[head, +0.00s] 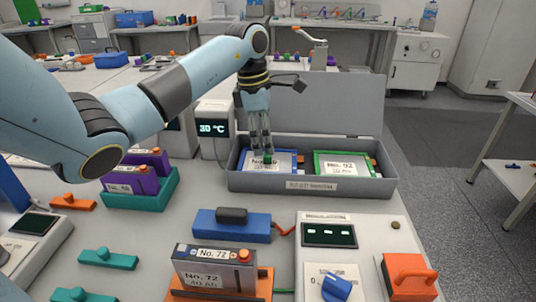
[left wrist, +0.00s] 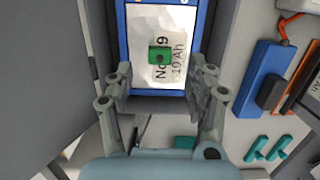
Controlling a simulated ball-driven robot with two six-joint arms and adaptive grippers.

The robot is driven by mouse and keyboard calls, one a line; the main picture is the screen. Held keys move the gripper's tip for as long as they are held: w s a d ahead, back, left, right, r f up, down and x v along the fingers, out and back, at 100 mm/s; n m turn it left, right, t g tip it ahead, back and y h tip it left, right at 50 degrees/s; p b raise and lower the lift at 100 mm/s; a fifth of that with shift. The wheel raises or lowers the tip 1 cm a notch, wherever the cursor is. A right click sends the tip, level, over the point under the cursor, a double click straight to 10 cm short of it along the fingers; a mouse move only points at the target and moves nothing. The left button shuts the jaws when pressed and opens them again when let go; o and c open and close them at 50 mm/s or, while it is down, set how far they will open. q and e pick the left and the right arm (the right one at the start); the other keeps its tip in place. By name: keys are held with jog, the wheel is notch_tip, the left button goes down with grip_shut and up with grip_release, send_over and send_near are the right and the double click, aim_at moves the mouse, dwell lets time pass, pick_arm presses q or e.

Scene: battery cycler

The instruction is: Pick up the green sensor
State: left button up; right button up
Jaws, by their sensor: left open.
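The green sensor (left wrist: 160,56) is a small green block with a dark middle. It lies on the labelled pouch cell (left wrist: 145,25) in a blue frame, inside the grey box (head: 312,186). In the head view only a bit of green (head: 269,161) shows by the fingertips. My left gripper (head: 262,153) points down over the blue-framed cell. In the left wrist view its fingers (left wrist: 160,98) are spread apart with nothing between them, and the sensor shows beyond them. The height between fingertips and sensor is hard to judge. My right gripper is not in view.
The raised lid (head: 340,105) stands behind the box. A green-framed cell (head: 342,172) lies in the right half. A display reading 30 °C (head: 212,129) stands left of the box. A blue block (head: 228,227) and a cycler with a screen (head: 329,235) are in front.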

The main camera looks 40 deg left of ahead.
aim_at(268, 157)
pick_arm(q)
jog(key=shift+w+d+f, duration=0.15)
jog(key=shift+f, duration=0.75)
jog(key=shift+w+d+f, duration=0.1)
jog(key=shift+f, duration=0.8)
grip_shut()
